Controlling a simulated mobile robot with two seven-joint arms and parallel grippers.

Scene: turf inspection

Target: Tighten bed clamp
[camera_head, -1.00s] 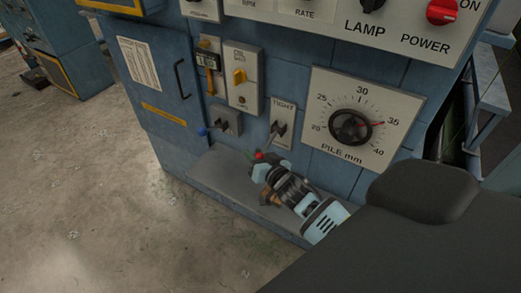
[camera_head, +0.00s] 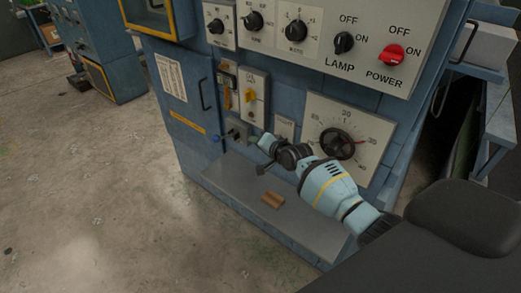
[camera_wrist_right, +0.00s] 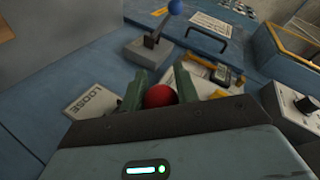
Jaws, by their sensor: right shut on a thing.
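The bed clamp lever's red ball knob (camera_wrist_right: 160,96) sits between the fingers of my right gripper (camera_wrist_right: 161,88) in the wrist view. The gripper is shut on it. A plate marked LOOSE (camera_wrist_right: 92,102) lies to the left of the fingers. In the head view my right gripper (camera_head: 265,144) is in front of the machine face, by the lower part of the clamp's label plate (camera_head: 284,128). The red knob and most of the lever are hidden there by the gripper. My left gripper is not in view.
A blue-knobbed lever (camera_head: 217,138) stands just left of my right gripper. The pile dial (camera_head: 338,143) is close to its right, above my forearm. A brown block (camera_head: 272,200) lies on the grey ledge (camera_head: 235,190) below. Open floor (camera_head: 100,200) is at left.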

